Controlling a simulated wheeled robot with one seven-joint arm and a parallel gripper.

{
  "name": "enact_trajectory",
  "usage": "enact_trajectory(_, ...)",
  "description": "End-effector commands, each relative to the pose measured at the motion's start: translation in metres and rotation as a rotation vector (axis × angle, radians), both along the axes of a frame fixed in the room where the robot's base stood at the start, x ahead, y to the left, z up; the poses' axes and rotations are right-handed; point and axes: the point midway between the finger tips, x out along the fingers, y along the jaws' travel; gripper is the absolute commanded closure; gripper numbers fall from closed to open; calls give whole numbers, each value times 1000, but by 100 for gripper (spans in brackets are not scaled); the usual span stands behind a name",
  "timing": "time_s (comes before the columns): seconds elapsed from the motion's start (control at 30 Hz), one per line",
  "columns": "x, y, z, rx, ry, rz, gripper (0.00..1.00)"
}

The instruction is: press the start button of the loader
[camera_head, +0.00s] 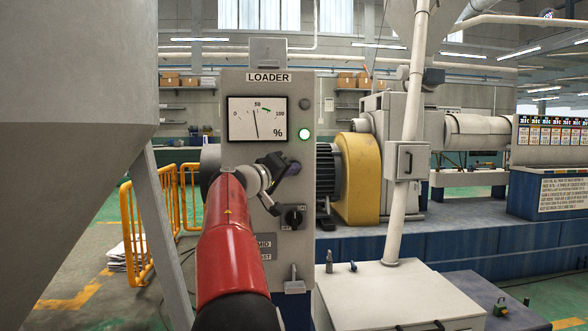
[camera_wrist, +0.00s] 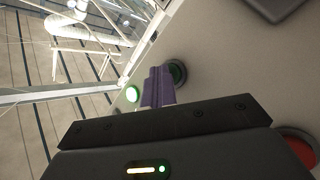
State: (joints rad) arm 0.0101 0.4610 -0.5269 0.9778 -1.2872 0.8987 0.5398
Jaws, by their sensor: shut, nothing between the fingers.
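The loader (camera_head: 240,160) is a grey upright panel with a dial gauge in the head view. My gripper (camera_head: 291,167) is in front of the panel's right part, below a lit green lamp (camera_head: 304,134). In the wrist view its purple fingers (camera_wrist: 158,85) are shut together with nothing between them. The green start button (camera_wrist: 179,73) in a dark ring shows just right of the fingertips, partly behind them. I cannot tell whether the fingertips touch it. The lit green lamp also shows in the wrist view (camera_wrist: 132,94). The button is hidden by my gripper in the head view.
A red button (camera_wrist: 299,150) is at the right edge of the wrist view. A black rotary knob (camera_head: 293,217) is below my gripper. The gauge (camera_head: 256,119) needle stands near the middle. A large grey hopper (camera_head: 75,110) fills the left; a yellow guard (camera_head: 358,178) is to the right.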

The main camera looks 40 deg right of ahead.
Motion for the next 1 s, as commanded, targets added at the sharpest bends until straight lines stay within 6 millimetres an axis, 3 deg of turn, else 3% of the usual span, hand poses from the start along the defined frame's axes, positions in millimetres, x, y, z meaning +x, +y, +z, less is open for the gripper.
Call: enact_trajectory(1.0, -17, 11, -2, 1, 0, 1, 100)
